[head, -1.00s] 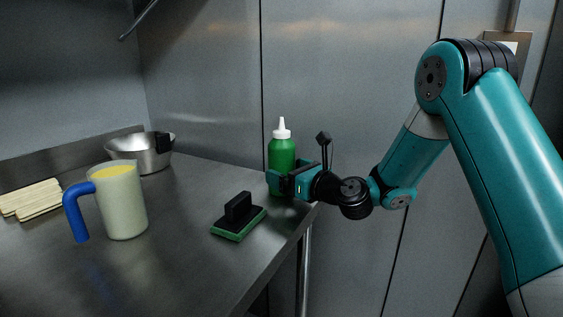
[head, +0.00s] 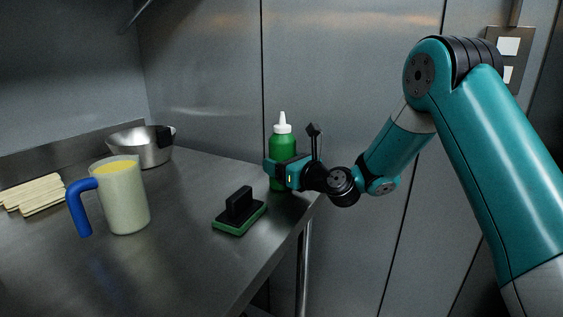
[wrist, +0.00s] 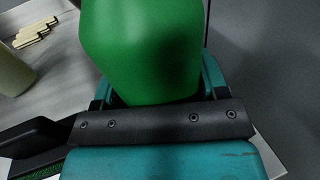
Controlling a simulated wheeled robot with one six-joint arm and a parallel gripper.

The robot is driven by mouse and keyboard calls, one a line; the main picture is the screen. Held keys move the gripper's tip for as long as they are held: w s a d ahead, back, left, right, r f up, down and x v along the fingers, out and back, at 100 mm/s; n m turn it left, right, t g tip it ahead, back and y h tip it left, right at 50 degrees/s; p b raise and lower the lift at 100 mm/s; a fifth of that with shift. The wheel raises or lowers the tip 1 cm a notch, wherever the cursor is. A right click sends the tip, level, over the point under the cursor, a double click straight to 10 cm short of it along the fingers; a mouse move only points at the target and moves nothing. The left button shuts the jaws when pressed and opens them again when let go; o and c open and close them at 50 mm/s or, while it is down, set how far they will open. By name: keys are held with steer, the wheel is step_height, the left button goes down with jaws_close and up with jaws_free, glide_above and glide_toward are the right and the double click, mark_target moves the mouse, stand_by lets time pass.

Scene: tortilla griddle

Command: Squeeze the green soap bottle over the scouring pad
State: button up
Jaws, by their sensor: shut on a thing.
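The green soap bottle (head: 282,144) with a white nozzle cap stands upright at the right edge of the steel counter. My gripper (head: 280,170) is shut around its lower body. In the wrist view the green bottle (wrist: 145,45) fills the space between my fingers, and its top is out of frame. I cannot tell whether its base touches the counter. The scouring pad (head: 239,216), green below with a black handle block on top, lies on the counter to the left of and nearer than the bottle. Its edge also shows at lower left in the wrist view (wrist: 35,165).
A pitcher (head: 125,200) with a blue handle and yellow contents stands left of the pad. A metal pan (head: 140,152) sits at the back. Pale wooden sticks (head: 36,194) lie at far left. The counter's right edge is close to the bottle. A metal wall is behind.

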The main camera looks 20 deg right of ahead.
step_height(320, 180, up, 20)
steer(key=p, duration=0.5)
steer(key=shift+r, duration=0.1)
